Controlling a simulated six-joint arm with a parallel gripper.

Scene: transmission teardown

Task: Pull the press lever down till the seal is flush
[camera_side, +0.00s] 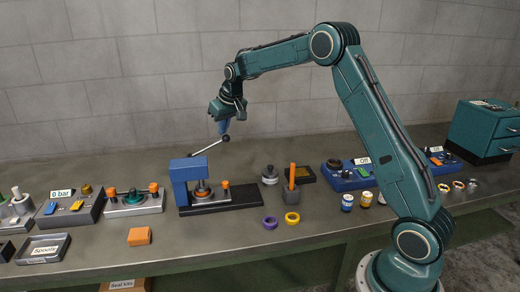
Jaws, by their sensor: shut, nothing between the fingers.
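The blue press (181,184) stands on a black base near the middle of the bench. Its lever (207,148) slants up to the right and ends in a dark ball knob (226,138). My gripper (225,132) points down right at the knob, with its fingers shut and nothing held between them. I cannot tell whether the fingertips touch the knob. Under the press head sits an orange and metal part (202,189); the seal itself is too small to make out.
An orange post (292,177) stands in a dark holder right of the press. A purple ring (270,223) and a yellow ring (292,218) lie in front. An orange block (139,236) lies front left. A fixture with orange knobs (134,203) stands left of the press.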

